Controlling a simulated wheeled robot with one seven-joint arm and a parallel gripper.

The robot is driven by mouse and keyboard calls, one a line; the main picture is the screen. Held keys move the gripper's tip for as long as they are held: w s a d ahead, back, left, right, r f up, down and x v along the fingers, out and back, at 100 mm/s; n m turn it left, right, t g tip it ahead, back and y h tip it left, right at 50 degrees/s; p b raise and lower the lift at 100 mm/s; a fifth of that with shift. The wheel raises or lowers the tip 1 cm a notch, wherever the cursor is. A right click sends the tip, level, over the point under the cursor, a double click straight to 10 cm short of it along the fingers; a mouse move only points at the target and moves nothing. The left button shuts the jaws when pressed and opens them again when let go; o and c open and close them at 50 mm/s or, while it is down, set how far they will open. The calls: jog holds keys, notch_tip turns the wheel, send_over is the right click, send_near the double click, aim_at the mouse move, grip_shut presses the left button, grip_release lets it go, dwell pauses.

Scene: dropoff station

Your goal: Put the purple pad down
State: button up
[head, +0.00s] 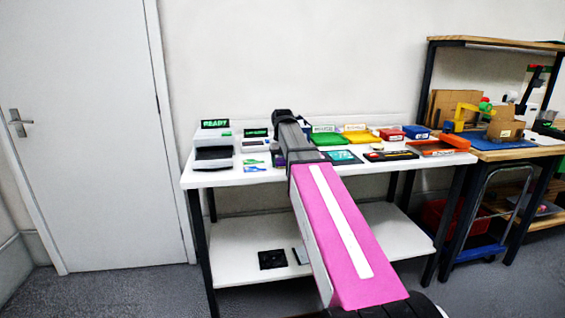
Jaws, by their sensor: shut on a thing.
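My arm reaches from the bottom right up over a white table (226,181). Its far end is dark and lies above the table, left of the middle. The fingertips of my gripper are hidden behind the arm, so I cannot see them or what they hold. I cannot make out the purple pad for sure. The broad pink surface with a white stripe is my own arm link.
A grey device with a READY sign (214,124) stands at the table's left end. A wooden workbench (515,152) adjoins the table.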

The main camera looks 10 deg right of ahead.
aim_at(282, 160)
jog(key=o, duration=0.8)
jog(key=shift+s+f, duration=0.3)
jog(key=shift+f, duration=0.3)
jog(key=shift+c, duration=0.2)
jog(key=shift+o, duration=0.7)
notch_tip(282, 160, up, 14)
jog(key=shift+w+f, duration=0.25)
jog(key=shift+w, duration=0.05)
